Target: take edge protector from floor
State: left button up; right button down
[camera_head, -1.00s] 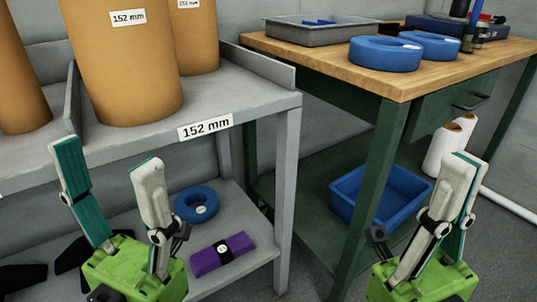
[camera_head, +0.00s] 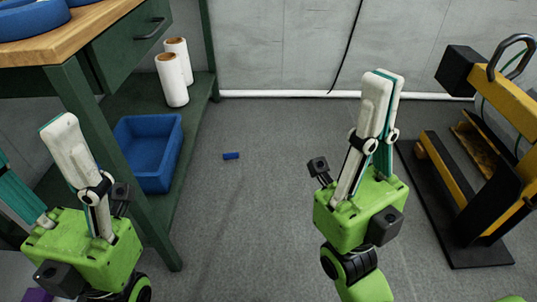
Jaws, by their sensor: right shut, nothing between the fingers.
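A small blue piece (camera_head: 231,156), which looks like the edge protector, lies flat on the grey floor near the middle of the view. Nothing touches it. My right gripper (camera_head: 383,82) is raised in front of me, to the right of the blue piece and apart from it. Its fingers are together with nothing between them. My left gripper (camera_head: 32,138) is at the left edge, in front of the workbench. Its fingers stand apart, with nothing seen between them, and one is partly cut off by the frame.
A green workbench (camera_head: 70,101) stands at the left, with a blue bin (camera_head: 150,181) and white rolls (camera_head: 172,80) on its lower shelf. A yellow and black machine (camera_head: 500,105) on a black base is at the right.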

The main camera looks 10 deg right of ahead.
aim_at(232, 156)
jog(key=u, duration=0.6)
jog(key=i+l+u, duration=0.3)
jog(key=l+u, duration=0.35)
jog(key=l, duration=0.15)
jog(key=i+l+u, duration=0.15)
jog(key=l+u, duration=0.15)
jog(key=l, duration=0.15)
jog(key=l+u, duration=0.3)
jog(key=l, duration=0.2)
jog(key=i+l, duration=0.1)
jog(key=l, duration=0.95)
jog(key=i+l+u, duration=0.1)
jog(key=l, duration=0.95)
